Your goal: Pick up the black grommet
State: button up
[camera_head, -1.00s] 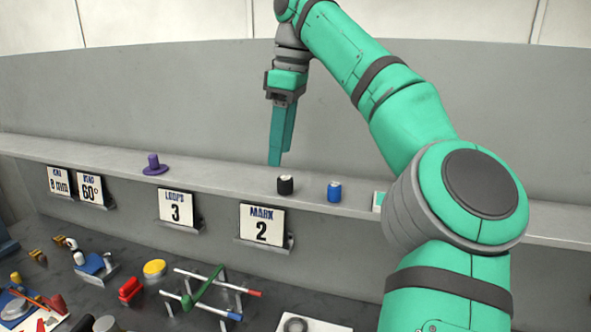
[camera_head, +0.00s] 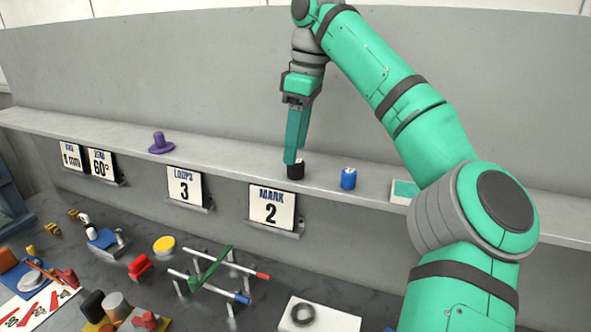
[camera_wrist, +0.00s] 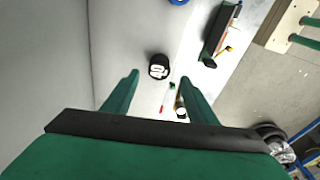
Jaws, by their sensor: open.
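The black grommet (camera_head: 296,171) is a small, short black cylinder standing on the grey shelf (camera_head: 225,165), left of a blue one. In the wrist view the black grommet (camera_wrist: 159,72) shows a white mark on its top and lies ahead between the two fingertips. My gripper (camera_head: 292,160) points down with its teal fingers at the grommet, overlapping its upper left edge in the head view. In the wrist view my gripper (camera_wrist: 158,80) is open, with nothing held. I cannot tell how far the tips are above the shelf.
A blue cylinder (camera_head: 348,179) stands just right on the shelf, and a purple knob (camera_head: 161,143) farther left. Sign cards, including MARK 2 (camera_head: 272,208), hang on the shelf's front. The lower bench holds a rail fixture (camera_head: 215,275) and a grey ring (camera_head: 303,314).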

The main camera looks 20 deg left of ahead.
aim_at(296, 169)
notch_tip(296, 169, down, 5)
jog(key=shift+w, duration=0.1)
dwell(0.3)
jog(key=c, duration=1.1)
